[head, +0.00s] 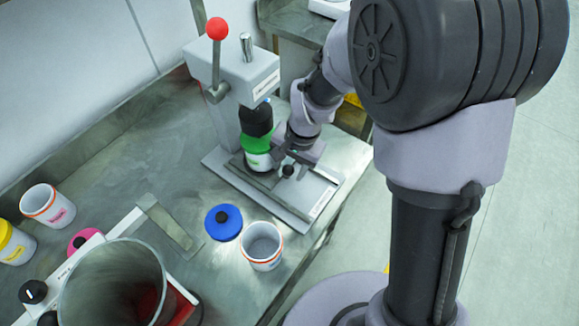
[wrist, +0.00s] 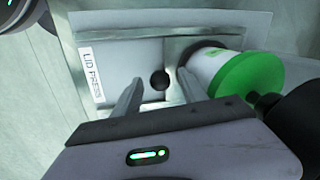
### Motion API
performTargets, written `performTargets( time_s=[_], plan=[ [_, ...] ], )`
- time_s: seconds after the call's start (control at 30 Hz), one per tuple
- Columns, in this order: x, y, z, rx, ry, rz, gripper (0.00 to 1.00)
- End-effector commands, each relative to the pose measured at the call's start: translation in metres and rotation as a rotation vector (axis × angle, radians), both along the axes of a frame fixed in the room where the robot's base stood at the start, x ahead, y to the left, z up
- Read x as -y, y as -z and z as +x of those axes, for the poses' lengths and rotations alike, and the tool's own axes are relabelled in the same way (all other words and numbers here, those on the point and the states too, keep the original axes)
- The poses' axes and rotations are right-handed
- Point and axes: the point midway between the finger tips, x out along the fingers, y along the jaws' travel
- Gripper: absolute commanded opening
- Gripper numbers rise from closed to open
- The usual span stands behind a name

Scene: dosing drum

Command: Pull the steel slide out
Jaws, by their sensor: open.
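The lid press (head: 240,75) has a pale base plate (head: 310,200) with a steel slide (head: 262,182) and a black knob (head: 288,171). A white jar (wrist: 200,65) with a green lid (wrist: 245,88) stands upright at the slide's inner end, below the black press head (head: 256,120). My gripper (head: 284,158) is low over the slide. In the wrist view my open gripper (wrist: 158,84) has a finger on each side of the knob (wrist: 160,80), with visible gaps. The steel edge (wrist: 188,45) shows beside the jar; my fingers and gripper body hide part of the slide.
A blue lid (head: 223,222) and an open white cup (head: 262,246) stand near the press on the steel bench (head: 110,160). A large steel drum (head: 112,285), a pink-labelled cup (head: 47,206) and a yellow jar (head: 14,243) are at left. The bench's right edge is close to the press.

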Motion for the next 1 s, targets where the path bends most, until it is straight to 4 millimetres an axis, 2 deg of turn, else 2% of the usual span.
performTargets(
  time_s=[0.17, 0.43, 1.0],
  plan=[
    [0.0, -0.0005, 0.0, 0.0, 0.0, 0.0, 0.5],
    [0.0001, -0.0005, 0.0, 0.0, 0.0, 0.0, 0.0],
    [0.0002, -0.0005, -0.0001, 0.0, 0.0, 0.0, 0.0]
  ],
)
